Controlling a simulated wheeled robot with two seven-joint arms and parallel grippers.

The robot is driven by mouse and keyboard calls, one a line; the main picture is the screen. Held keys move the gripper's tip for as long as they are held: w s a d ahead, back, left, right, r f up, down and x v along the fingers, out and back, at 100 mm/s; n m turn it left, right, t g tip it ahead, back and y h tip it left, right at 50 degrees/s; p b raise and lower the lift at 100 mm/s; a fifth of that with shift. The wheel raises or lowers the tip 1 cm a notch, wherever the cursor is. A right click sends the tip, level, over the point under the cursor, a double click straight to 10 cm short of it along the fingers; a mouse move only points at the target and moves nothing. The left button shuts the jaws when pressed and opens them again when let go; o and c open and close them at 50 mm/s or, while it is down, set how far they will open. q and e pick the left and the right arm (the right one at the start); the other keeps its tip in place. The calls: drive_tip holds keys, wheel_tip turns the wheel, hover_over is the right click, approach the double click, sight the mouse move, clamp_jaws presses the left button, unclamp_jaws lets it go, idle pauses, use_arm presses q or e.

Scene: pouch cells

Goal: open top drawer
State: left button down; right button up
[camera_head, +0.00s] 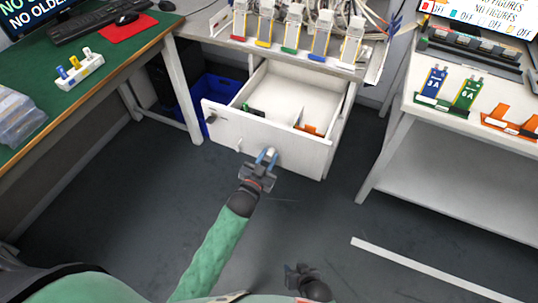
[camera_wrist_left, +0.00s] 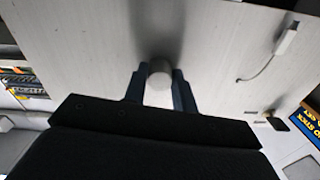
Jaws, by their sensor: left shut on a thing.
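The white top drawer (camera_head: 260,138) stands pulled out from under the middle bench in the head view, its inside showing. Its front panel also fills much of the left wrist view (camera_wrist_left: 225,50). My left gripper (camera_head: 265,158) is at the drawer front, shut on the round drawer knob (camera_wrist_left: 159,84), with a blue finger on each side of it. My right gripper (camera_head: 300,272) is low in the head view, away from the drawer and over the floor; its fingers are too small and dark to read.
Small green and orange items (camera_head: 308,129) lie in the drawer. A blue bin (camera_head: 217,92) stands on the floor left of it. The green-topped table (camera_head: 90,75) is at left, a white bench (camera_head: 440,125) at right. A white strip (camera_head: 430,268) lies on the open floor.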

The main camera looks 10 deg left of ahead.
use_arm(q)
drive_tip(key=c, duration=1.1)
unclamp_jaws()
use_arm(e)
drive_tip(key=shift+s, duration=0.1)
use_arm(q)
drive_tip(key=v, duration=0.7)
drive_tip(key=shift+s+a, duration=0.1)
drive_tip(key=shift+s, duration=0.25)
use_arm(e)
wheel_tip(320, 180, down, 2)
drive_tip(key=shift+s+f, duration=0.1)
drive_tip(key=shift+r, duration=0.3)
